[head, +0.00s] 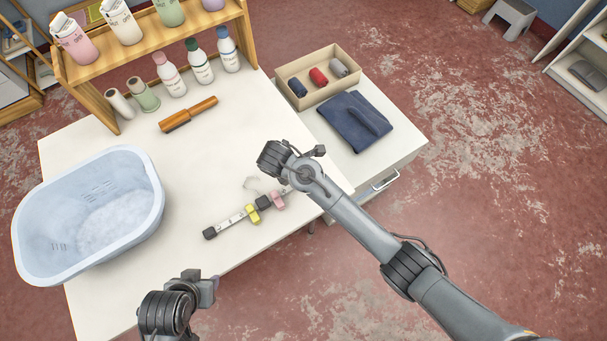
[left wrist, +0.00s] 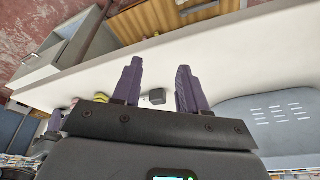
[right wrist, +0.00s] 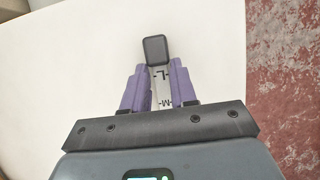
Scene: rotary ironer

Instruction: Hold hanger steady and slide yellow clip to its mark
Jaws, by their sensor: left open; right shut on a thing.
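The hanger (head: 232,220) lies on the white table, a pale marked bar with dark end caps and a dark middle block (head: 263,202). The yellow clip (head: 252,213) sits on the bar just left of that block; a pink clip (head: 278,200) is right of it. The right wrist view shows the bar's dark end cap (right wrist: 155,50) and marks L and M. My right gripper (right wrist: 157,75) is shut on the bar by this end. My left gripper (left wrist: 159,68) is open and empty, near the table's front edge, apart from the hanger. The yellow clip (left wrist: 103,98) is partly hidden in the left wrist view.
A pale blue basin (head: 90,215) stands at the table's left. A wooden shelf (head: 150,50) with bottles and an orange-brown tool (head: 188,114) are at the back. A box of rolls (head: 318,75) and folded dark blue cloth (head: 354,121) lie on the side cabinet. The mid-table is clear.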

